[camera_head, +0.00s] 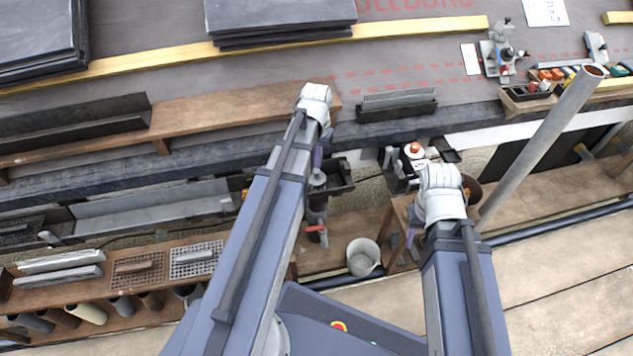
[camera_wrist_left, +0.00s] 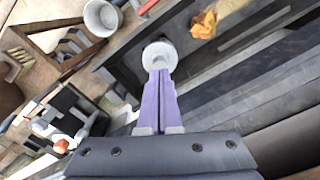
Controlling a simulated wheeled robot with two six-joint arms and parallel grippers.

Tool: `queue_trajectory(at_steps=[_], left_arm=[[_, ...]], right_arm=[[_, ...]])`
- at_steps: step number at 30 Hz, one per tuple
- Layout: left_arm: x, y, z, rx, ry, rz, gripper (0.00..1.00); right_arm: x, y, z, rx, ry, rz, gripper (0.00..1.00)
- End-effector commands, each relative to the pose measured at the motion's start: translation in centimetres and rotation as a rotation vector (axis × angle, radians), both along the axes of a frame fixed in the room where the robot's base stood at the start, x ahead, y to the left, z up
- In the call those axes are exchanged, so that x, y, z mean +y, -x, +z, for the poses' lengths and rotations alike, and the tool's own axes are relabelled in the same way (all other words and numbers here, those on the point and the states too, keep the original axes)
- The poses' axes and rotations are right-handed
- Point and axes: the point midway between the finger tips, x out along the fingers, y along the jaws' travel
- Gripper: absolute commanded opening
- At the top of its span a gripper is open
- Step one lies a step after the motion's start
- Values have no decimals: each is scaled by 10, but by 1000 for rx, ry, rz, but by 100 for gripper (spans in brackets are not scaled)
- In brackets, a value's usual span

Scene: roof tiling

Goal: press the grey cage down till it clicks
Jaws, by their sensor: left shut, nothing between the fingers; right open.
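A small pale grey round piece, which I take for the grey cage (camera_wrist_left: 160,54), sits at the dark gutter's end in the left wrist view. Its bars cannot be made out. My left gripper (camera_wrist_left: 159,76) is shut and empty, its purple fingertips at the piece, touching it or just above; I cannot tell which. In the head view the left gripper (camera_head: 318,160) is over the gutter end, and a grey top (camera_head: 317,180) shows just below it. Whether the cage is fully seated cannot be seen. My right gripper (camera_head: 410,238) is open, small and partly hidden by its wrist.
A grey bucket (camera_head: 363,256) stands below the gutter. A red-handled tool (camera_head: 316,230) is beside my left arm. A wooden shelf (camera_head: 75,290) with mesh pieces and pipe ends lies lower left. A slanted grey pipe (camera_head: 540,145) rises near my right arm.

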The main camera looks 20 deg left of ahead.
Motion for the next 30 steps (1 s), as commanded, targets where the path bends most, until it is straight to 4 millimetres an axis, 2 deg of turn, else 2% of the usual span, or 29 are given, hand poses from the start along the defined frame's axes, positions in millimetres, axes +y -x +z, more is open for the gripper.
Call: queue_trajectory(at_steps=[30], left_arm=[[0, 0, -15, 0, 0, 0, 0]], right_arm=[[0, 0, -15, 0, 0, 0, 50]])
